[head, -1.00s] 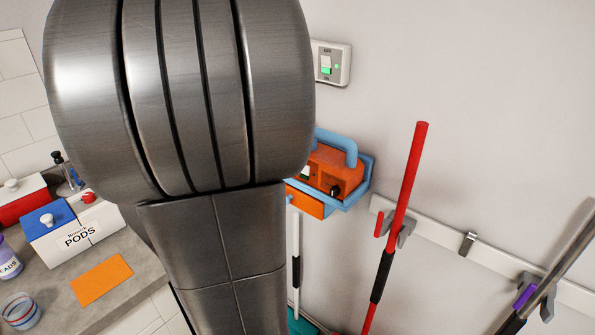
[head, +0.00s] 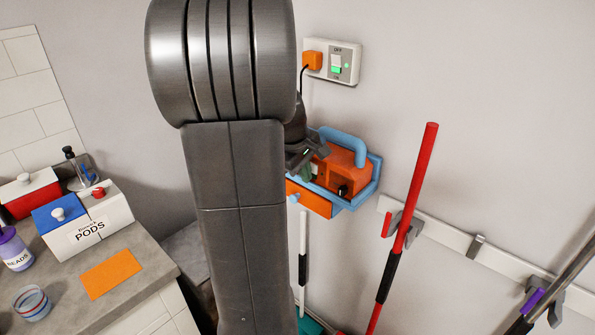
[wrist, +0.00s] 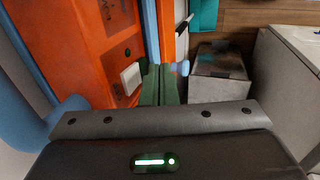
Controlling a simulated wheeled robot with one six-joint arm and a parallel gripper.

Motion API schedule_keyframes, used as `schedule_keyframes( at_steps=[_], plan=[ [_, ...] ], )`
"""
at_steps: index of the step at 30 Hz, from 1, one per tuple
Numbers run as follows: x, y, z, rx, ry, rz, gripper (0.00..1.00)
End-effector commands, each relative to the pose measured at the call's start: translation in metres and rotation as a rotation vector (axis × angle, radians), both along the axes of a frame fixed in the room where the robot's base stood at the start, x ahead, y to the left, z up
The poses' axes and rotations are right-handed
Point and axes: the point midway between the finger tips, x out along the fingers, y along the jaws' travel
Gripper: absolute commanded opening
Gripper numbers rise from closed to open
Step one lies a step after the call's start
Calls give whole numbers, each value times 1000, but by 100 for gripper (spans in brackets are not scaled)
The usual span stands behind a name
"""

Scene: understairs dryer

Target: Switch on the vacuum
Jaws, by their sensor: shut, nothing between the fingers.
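The vacuum (head: 347,168) is an orange box with a light blue handle, sitting in a blue wall holder (head: 372,185). In the wrist view its orange face (wrist: 85,40) fills the left side, with a white rocker switch (wrist: 131,78) and a small dark round spot near it. My gripper (head: 306,170) is at the left side of the vacuum in the head view, partly hidden by my arm. Its green fingers (wrist: 160,85) are shut and empty, just right of the white switch in the wrist view. I cannot tell whether they touch it.
A wall socket (head: 348,62) with an orange plug (head: 312,61) and a lit green switch is above. A red pole (head: 408,200) hangs on the rail to the right. A counter (head: 140,265) with boxes is at left. A grey box (wrist: 220,75) stands below.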

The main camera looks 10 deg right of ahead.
Motion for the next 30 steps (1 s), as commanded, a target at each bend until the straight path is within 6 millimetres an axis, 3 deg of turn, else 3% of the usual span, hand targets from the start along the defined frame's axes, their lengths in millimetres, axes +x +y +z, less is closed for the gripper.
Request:
schedule_keyframes(
  at_steps=[23, 30],
  plan=[
    [7, -9, -3, 0, -1, 1, 0],
    [7, -9, 4, 0, -1, 1, 0]
  ],
)
